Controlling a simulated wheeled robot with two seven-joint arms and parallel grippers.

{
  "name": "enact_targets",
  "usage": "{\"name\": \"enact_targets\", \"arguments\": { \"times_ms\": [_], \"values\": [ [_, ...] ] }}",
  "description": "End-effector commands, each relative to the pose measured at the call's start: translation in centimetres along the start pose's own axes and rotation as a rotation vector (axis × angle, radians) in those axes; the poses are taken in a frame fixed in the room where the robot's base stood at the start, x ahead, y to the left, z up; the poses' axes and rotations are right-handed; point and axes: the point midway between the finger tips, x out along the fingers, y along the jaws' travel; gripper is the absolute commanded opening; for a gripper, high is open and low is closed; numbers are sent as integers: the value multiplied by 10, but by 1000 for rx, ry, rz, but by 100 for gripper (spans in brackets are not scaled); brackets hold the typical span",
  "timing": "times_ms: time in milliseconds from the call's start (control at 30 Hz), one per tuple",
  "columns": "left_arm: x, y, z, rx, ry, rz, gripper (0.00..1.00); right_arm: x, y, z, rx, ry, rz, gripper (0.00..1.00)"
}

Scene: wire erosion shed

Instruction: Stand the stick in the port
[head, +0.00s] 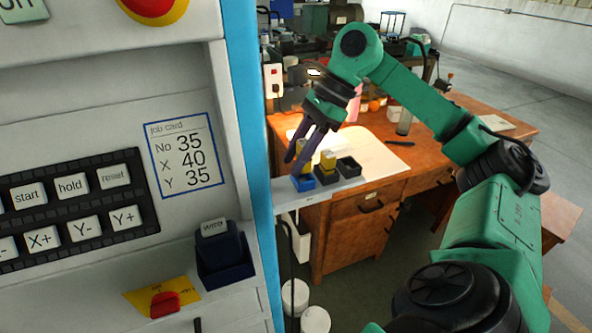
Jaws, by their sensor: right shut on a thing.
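My right gripper (304,153) reaches down from its green arm over the small shelf beside the machine. Its dark purple fingers are shut on a yellow stick (304,158), which they partly hide. This stick is at a blue holder (303,183); I cannot tell whether its lower end is still inside. A second yellow stick (328,160) stands upright in a dark grey holder (327,177) just to the right. On the machine's front is a dark navy port block (224,265) with a labelled upper part, its small lettering hard to read. My left gripper is not in view.
A black holder (349,168) at the shelf's right looks empty. The machine's blue edge (252,150) stands close left of the gripper. A red switch on a yellow plate (164,304) is below the port. A wooden desk (360,207) lies behind the shelf (310,196).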

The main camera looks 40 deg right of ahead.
Motion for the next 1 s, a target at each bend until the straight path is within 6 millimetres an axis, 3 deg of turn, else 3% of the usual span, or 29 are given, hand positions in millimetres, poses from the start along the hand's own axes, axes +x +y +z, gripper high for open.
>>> {"name": "enact_targets", "arguments": {
  "times_ms": [33, 500, 533, 600, 867, 1000],
  "values": [
    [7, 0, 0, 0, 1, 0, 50, 9, 0, -6, 1, 2, 0, 0],
    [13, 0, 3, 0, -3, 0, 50, 15, 0, -9, 0, -1, 0, 0],
    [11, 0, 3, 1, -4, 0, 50, 13, 0, -8, -1, -1, 0, 51],
    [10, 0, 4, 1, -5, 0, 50, 13, 0, -8, 0, -1, 0, 69],
    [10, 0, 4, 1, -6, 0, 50, 12, 0, -7, 0, -1, 0, 69],
    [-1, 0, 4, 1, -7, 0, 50, 1, 0, -2, -1, -2, -2, 69]
  ]
}}
